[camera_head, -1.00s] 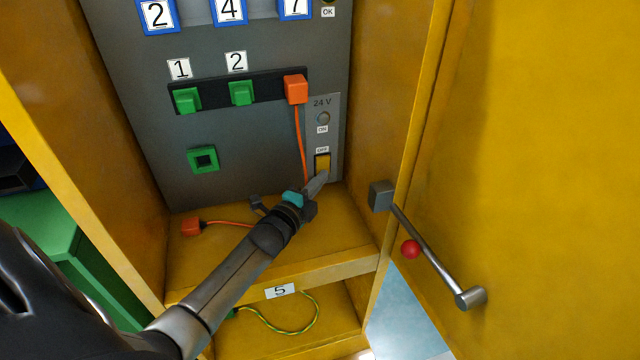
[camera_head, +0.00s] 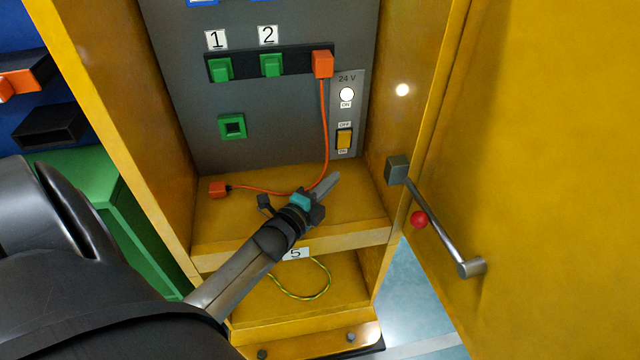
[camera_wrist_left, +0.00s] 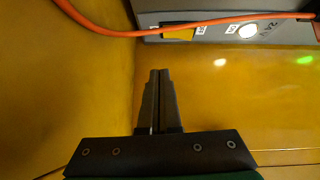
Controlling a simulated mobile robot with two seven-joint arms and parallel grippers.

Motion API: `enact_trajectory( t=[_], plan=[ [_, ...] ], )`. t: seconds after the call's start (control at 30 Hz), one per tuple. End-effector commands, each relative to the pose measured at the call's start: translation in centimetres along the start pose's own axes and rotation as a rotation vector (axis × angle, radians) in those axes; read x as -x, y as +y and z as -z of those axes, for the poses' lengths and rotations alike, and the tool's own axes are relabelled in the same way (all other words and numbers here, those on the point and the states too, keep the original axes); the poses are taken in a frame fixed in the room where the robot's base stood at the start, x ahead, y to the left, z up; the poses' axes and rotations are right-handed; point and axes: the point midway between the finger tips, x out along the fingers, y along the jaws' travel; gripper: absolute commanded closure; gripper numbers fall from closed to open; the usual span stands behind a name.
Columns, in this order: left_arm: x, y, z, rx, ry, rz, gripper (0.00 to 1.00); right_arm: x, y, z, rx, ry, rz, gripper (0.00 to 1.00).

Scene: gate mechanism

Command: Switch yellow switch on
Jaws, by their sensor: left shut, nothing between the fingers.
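The yellow switch (camera_head: 344,139) sits low on the light grey 24 V panel (camera_head: 358,92) at the right of the cabinet's back wall. An OFF label is above it and an ON label below it. The lamp (camera_head: 347,94) above it glows white. My left gripper (camera_head: 332,179) is shut and empty, below and slightly left of the switch and apart from it. In the left wrist view the shut fingers (camera_wrist_left: 160,75) point toward the panel, with the yellow switch (camera_wrist_left: 178,34) beyond their tips. My right gripper is not in view.
An orange cable (camera_head: 326,135) hangs from the orange plug (camera_head: 322,64) to another orange plug (camera_head: 218,188) on the shelf (camera_head: 230,230), passing close to my left gripper. The open yellow door (camera_head: 560,150) with its handle (camera_head: 440,225) stands at the right.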

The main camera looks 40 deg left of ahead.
Motion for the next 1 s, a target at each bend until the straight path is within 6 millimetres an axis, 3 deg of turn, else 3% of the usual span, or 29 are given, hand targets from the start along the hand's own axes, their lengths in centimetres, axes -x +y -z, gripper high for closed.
enact_trajectory(
  t=[0.1,0.33,1.0],
  plan=[
    [2.0,0.2,0.0,0.001,-0.001,-0.003,1.00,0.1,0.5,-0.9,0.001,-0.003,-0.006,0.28],
    [4.1,0.6,0.0,0.001,-0.001,-0.001,1.00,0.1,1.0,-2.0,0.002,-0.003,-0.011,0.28],
    [4.4,0.7,-0.1,0.000,0.000,0.000,1.00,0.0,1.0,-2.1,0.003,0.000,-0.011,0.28]
  ],
)
